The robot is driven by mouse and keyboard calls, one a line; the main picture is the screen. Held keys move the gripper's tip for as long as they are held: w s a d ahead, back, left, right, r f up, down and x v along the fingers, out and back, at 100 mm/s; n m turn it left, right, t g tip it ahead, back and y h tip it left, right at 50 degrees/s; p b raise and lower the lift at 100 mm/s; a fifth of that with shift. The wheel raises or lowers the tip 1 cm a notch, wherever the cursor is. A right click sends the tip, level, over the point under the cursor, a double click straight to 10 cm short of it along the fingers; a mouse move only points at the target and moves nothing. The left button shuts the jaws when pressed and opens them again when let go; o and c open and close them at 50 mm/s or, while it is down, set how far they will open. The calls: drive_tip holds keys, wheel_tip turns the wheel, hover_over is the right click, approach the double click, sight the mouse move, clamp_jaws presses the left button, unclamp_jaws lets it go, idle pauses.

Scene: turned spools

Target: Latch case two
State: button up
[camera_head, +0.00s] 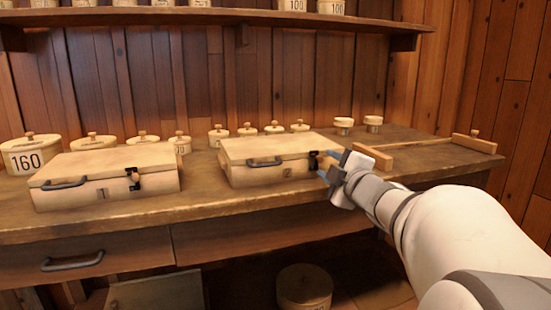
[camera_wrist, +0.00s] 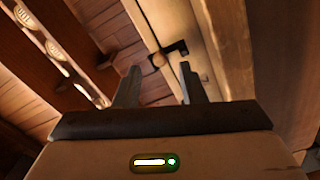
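Case two (camera_head: 268,172) is a pale wooden case marked 2 on the bench, its lid (camera_head: 275,147) lying down on it. A dark grey handle (camera_head: 264,162) is on its front. Its black latch (camera_head: 313,160) is at the right of the front, with a small brown wooden knob. The wrist view shows the black latch (camera_wrist: 177,48) and the round knob (camera_wrist: 158,60). My gripper (camera_head: 328,165) is at the latch's right side. In the wrist view my gripper (camera_wrist: 158,76) has its fingers apart, with the knob just beyond the gap. I cannot tell whether the latch is engaged.
Case one (camera_head: 100,190), with its own latch (camera_head: 135,180), stands to the left. Several lidded round boxes, one marked 160 (camera_head: 27,160), line the back. A wooden bar fixture (camera_head: 430,145) lies at the bench's right. A shelf (camera_head: 200,16) runs above.

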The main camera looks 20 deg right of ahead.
drive_tip(key=shift+s+d+p, duration=0.1)
drive_tip(key=shift+s+p, duration=0.45)
drive_tip(key=shift+s, duration=1.8)
